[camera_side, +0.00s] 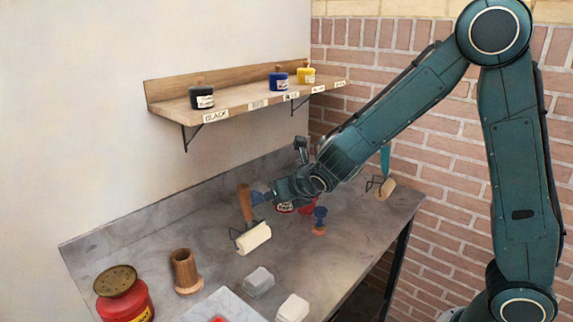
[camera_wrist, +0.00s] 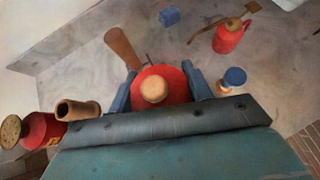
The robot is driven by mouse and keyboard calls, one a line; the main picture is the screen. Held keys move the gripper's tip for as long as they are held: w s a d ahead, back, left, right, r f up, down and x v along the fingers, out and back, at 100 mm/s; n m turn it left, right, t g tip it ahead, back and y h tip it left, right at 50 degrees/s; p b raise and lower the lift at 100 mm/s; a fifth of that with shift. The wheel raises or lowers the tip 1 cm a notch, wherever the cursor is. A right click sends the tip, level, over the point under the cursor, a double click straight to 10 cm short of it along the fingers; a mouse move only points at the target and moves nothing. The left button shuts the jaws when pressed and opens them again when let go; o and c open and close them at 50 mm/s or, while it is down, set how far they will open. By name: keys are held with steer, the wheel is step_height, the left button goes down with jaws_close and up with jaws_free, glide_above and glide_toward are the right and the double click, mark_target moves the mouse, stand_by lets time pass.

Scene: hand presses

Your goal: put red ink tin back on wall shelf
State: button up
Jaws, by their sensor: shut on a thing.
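The red ink tin (camera_wrist: 172,82), with a round tan knob on its lid, sits between the two blue fingers of my gripper (camera_wrist: 158,88) in the wrist view. The fingers are shut on it. In the side view my gripper (camera_side: 277,197) is low over the bench, and a small part of the tin (camera_side: 285,208) shows below it; I cannot tell whether it touches the bench. The wall shelf (camera_side: 235,97) is above and to the left. It holds a black tin (camera_side: 202,97), a blue tin (camera_side: 279,80) and a yellow tin (camera_side: 306,74). The place above its RED label is bare.
A roller (camera_side: 253,238) with a wooden handle is close to my gripper. A blue-topped piece (camera_side: 320,218) and a red spouted can (camera_wrist: 230,37) stand nearby. A wooden cup (camera_side: 186,272) and a brass-topped red can (camera_side: 124,300) stand at the bench's near left.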

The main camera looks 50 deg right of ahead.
steer(key=w+d+r+m+g+h, duration=0.1)
steer(key=w+d+r+m+h, duration=0.2)
steer(key=w+d, duration=0.4)
glide_above(287, 232)
steer(key=shift+y, duration=0.3)
step_height(287, 232, down, 15)
steer(key=shift+r, duration=0.1)
stand_by(0.4)
steer(key=shift+f, duration=1.9)
steer(key=shift+f, duration=0.15)
steer(key=o, duration=0.9)
